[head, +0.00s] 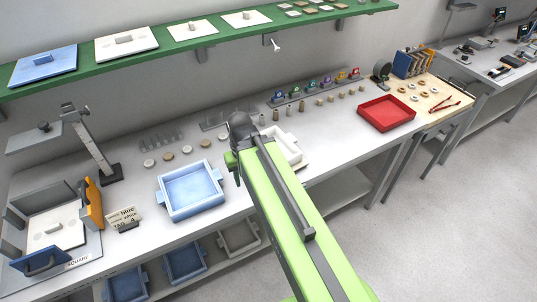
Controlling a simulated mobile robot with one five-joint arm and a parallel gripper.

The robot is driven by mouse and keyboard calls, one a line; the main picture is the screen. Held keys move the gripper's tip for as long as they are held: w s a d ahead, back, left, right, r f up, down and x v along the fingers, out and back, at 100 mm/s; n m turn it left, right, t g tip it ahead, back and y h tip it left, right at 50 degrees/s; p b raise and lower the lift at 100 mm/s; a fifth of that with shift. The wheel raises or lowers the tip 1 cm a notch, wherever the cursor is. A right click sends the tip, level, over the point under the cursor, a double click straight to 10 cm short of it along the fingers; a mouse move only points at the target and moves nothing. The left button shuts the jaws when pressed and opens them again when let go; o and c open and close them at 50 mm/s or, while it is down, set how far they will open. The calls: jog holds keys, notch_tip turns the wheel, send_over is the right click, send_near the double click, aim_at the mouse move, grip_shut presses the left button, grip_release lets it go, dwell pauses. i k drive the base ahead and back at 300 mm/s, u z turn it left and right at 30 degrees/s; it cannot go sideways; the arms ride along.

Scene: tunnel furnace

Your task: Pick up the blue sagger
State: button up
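A light blue open box with side lugs, the blue sagger (190,192), sits on the grey bench left of my arm. It looks empty. My green arm reaches up from the bottom right, and the dark end of my gripper (241,127) is over the bench, up and to the right of the blue sagger and apart from it. My gripper's fingers cannot be made out. A white sagger (295,148) is partly hidden behind my arm. Darker blue boxes (186,262) stand on the shelf below the bench.
Small discs (168,156) lie behind the blue sagger. A red tray (386,112) is farther right. A green shelf (102,67) with lids hangs above.

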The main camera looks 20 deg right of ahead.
aim_at(194, 189)
jog(key=u, duration=1.8)
jog(key=k, duration=0.7)
jog(key=u, duration=0.65)
jog(key=i, duration=1)
jog(key=u, duration=0.05)
